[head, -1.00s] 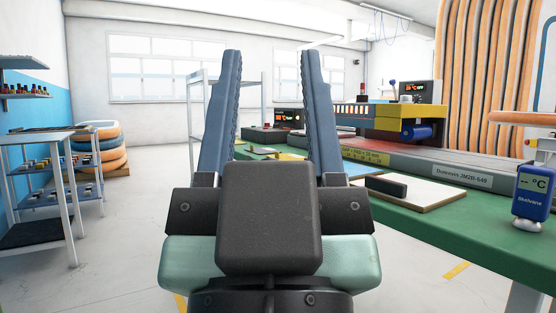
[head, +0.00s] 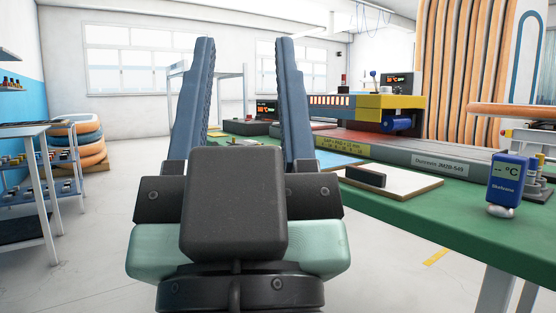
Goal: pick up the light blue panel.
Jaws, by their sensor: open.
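The light blue panel (head: 338,159) lies flat on the green table, just right of my right finger and behind a white board. Part of it is hidden behind my gripper. My gripper (head: 244,100) points away from the camera with its two long blue-grey fingers wide apart. It is open, with nothing seen between the fingers. It appears in front of and to the left of the panel, apart from it.
The green table (head: 480,225) runs along the right. On it are a white board (head: 400,188) with a black block (head: 366,176), a long press machine (head: 420,155) and a blue temperature meter (head: 506,180). Shelves (head: 45,180) stand left. Bare floor (head: 100,240) lies between.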

